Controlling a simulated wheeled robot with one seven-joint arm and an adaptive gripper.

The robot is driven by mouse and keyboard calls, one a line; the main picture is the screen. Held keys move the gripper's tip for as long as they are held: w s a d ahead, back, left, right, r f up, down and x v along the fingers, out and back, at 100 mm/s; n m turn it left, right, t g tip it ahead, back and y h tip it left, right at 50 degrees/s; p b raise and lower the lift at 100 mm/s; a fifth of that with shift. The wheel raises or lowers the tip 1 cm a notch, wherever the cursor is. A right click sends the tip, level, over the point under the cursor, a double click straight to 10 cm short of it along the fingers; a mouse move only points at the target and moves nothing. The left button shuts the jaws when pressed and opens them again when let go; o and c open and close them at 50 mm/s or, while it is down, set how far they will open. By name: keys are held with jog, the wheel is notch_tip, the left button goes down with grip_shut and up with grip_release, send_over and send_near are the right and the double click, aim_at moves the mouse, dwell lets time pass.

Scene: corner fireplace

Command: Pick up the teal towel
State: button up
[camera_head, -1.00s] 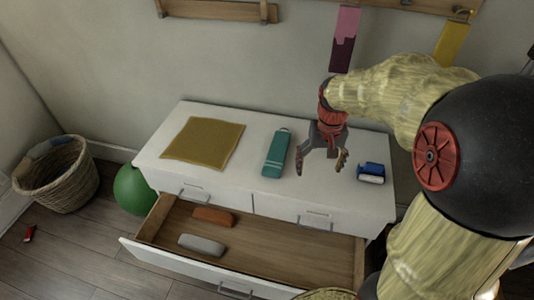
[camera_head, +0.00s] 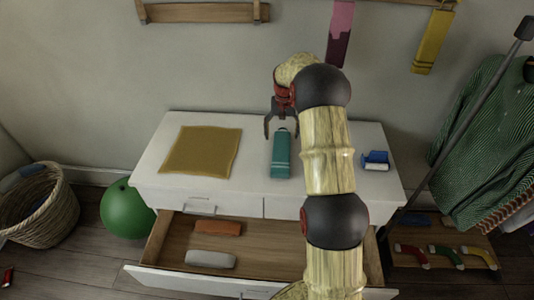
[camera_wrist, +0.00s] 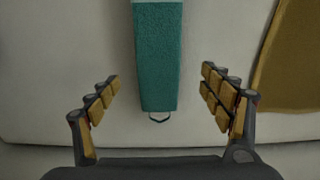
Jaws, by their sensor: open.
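The teal towel (camera_head: 281,156) is a folded narrow strip with a paler band and a small loop at its far end, lying on the white dresser top (camera_head: 222,124). In the wrist view the towel (camera_wrist: 158,58) runs down from the top edge, its loop end between the level of my fingertips. My gripper (camera_head: 281,122) is open and empty at the towel's far end. In the wrist view my gripper's fingers (camera_wrist: 160,78) stand apart on either side of the towel, touching neither edge. How high they are above it I cannot tell exactly.
A mustard cloth (camera_head: 201,152) lies left of the towel, and a blue-and-white item (camera_head: 375,160) lies right. The open drawer (camera_head: 262,241) holds an orange-brown bar (camera_head: 217,227) and a grey bar (camera_head: 209,258). A green ball (camera_head: 127,209) and a basket (camera_head: 40,213) stand left.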

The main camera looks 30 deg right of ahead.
aim_at(282, 147)
jog(key=shift+a+f, duration=0.1)
jog(key=shift+s+f+b, duration=0.15)
jog(key=shift+f+b, duration=0.2)
jog(key=shift+f, duration=1.1)
notch_tip(282, 147, down, 5)
jog(key=shift+r+b, duration=0.15)
jog(key=shift+b, duration=1.1)
jog(key=shift+c, duration=1.2)
jog(key=c, duration=1.1)
jog(key=shift+r, duration=0.1)
jog(key=shift+c, duration=0.2)
